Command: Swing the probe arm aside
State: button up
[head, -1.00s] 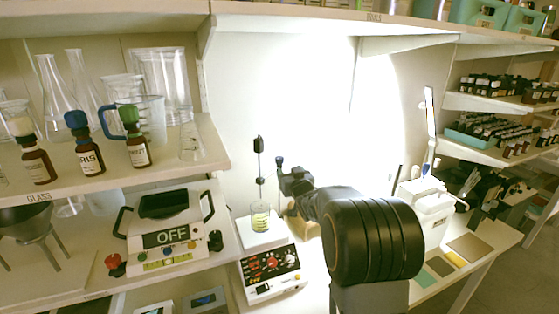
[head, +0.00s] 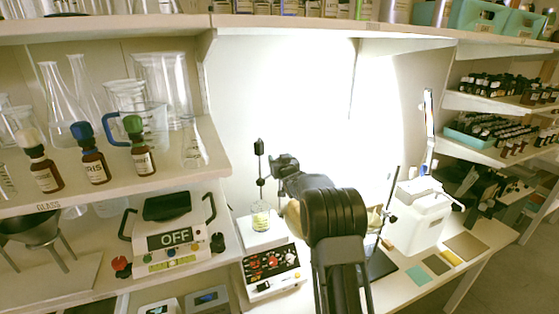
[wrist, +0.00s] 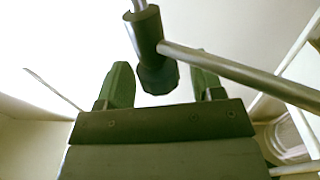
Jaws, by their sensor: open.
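The probe arm shows in the wrist view as a metal rod (wrist: 240,74) running right from a dark cylindrical holder (wrist: 150,48). The holder lies between my gripper's (wrist: 160,75) two dark green fingers in the picture, with gaps on both sides. My gripper is open; contact with the holder is not visible. In the head view a thin upright probe with black fittings (head: 259,147) stands over the beaker of yellow-green liquid (head: 260,216) on the hotplate (head: 270,265). My gripper is just right of the probe there, its fingertips hard to make out, and my forearm hides what is behind it.
A glass shelf (head: 215,160) with flasks and brown bottles is at the left, above a device reading OFF (head: 170,240). A white instrument (head: 415,215) stands on the bench to the right. Flat coloured plates (head: 465,246) lie near the bench edge.

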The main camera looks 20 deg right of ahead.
grip_shut()
dwell(0.5)
